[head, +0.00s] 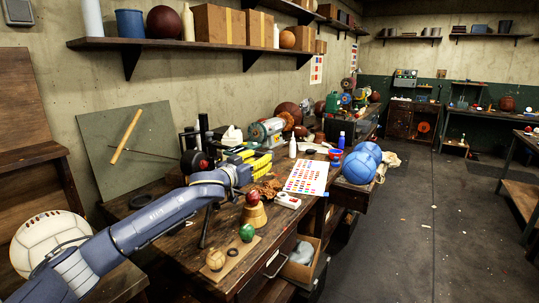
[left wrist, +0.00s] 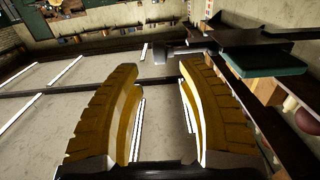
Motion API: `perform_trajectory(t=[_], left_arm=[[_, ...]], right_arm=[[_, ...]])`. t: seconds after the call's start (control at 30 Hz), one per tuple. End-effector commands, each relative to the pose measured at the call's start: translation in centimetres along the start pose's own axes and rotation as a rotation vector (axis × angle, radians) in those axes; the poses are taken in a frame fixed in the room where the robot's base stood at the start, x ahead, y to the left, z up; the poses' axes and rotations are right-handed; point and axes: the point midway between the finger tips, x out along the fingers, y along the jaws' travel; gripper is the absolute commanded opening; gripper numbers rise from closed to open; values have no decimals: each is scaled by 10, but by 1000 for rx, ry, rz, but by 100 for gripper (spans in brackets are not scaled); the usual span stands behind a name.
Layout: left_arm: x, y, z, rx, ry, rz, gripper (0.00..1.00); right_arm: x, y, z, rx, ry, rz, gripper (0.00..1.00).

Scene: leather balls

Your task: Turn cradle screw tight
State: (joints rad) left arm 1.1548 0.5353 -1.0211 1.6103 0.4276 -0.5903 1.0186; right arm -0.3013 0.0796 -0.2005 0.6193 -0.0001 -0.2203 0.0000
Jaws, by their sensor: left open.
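My left gripper (head: 258,158) is above the wooden workbench (head: 190,253), with its yellow fingers pointing toward the back of the bench. In the left wrist view the two ridged fingers (left wrist: 160,72) stand apart with nothing between them. I cannot pick out a cradle screw for certain in either view. My right gripper is not in view.
A green ball (head: 247,232) and a tan ball (head: 215,259) stand at the bench's front. A grey bench machine (head: 267,132) is behind the gripper. A colour chart (head: 307,177) and blue balls (head: 359,167) lie to the right. A large white ball (head: 48,242) is at left.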

Motion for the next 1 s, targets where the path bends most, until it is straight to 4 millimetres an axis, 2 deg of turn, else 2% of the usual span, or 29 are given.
perform_trajectory(t=[0.2, 0.4, 0.63, 1.0], left_arm=[[34, 0, -1, 1, 1, 0, 39], [54, 0, 0, 1, 1, 0, 39], [64, 0, 0, 1, 0, 0, 39], [66, 0, 0, 1, 0, 0, 39]], right_arm=[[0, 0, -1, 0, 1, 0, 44], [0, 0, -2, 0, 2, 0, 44], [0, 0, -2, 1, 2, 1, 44], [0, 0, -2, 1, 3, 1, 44]])
